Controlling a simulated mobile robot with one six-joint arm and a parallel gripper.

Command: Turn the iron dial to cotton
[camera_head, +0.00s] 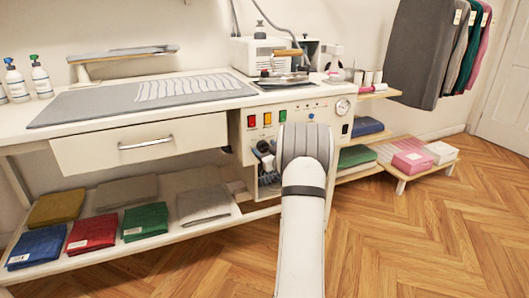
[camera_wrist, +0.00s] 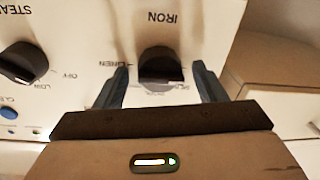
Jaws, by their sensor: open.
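The iron dial (camera_wrist: 160,68) is a round black knob on a pale panel (camera_wrist: 95,25), under the printed word IRON, in the wrist view. LINEN is partly readable to its left. Other marks around it are small or blurred, and I cannot read the word cotton or tell the setting. My gripper (camera_wrist: 160,72) is open, with one dark finger on each side of the dial. I cannot tell whether either finger touches it. In the head view my arm covers part of the console front (camera_head: 345,128), and I cannot make out the iron dial there.
A second black dial (camera_wrist: 22,63), labelled STEAM with OFF and LOW marks, sits left of the iron dial. A blue button (camera_wrist: 8,112) is below it. An iron (camera_head: 283,76) rests on the console top. Folded fabrics (camera_head: 144,222) lie on the lower shelf. The wooden floor at right is clear.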

